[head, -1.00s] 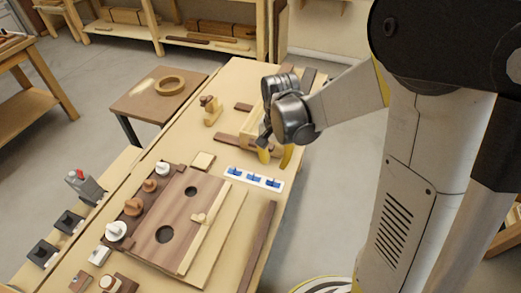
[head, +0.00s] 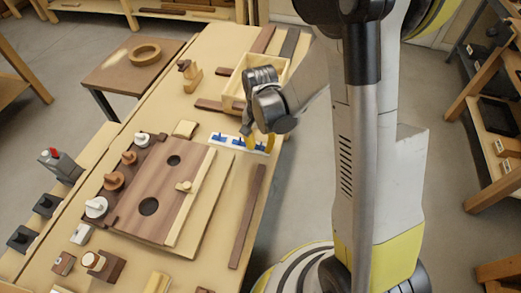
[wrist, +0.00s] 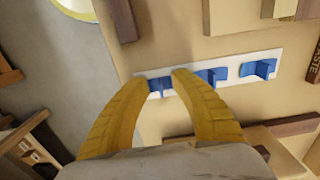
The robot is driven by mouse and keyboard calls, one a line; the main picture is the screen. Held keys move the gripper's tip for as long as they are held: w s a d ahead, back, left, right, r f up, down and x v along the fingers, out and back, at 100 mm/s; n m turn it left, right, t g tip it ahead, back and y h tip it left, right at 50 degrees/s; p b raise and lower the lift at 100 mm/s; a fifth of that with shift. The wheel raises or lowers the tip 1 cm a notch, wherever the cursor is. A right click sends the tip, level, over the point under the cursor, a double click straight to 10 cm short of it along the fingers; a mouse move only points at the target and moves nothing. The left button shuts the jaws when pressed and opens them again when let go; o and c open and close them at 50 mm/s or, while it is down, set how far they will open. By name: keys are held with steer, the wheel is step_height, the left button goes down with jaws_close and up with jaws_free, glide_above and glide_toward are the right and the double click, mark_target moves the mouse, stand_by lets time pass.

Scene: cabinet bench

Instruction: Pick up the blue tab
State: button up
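A white strip (head: 228,141) lies on the bench with three upright blue tabs on it. The left tab (head: 217,138) and the middle tab (head: 236,142) show in the head view; the one at the right end is partly hidden by my gripper. My gripper (head: 258,144) has yellow fingers and is over that right end of the strip. In the wrist view my gripper (wrist: 160,76) is open, its fingertips on either side of the end blue tab (wrist: 160,88). Contact cannot be told. The middle tab (wrist: 212,78) and the far tab (wrist: 257,68) stand free.
A brown wooden board (head: 155,190) with round holes and knobs lies beside the strip. An open wooden box (head: 234,86) stands behind my gripper. A dark wooden bar (head: 247,215) lies near the bench edge.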

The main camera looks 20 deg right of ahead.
steer(key=shift+r, duration=0.1)
steer(key=shift+c, duration=0.4)
jaws_close()
steer(key=shift+r, duration=0.1)
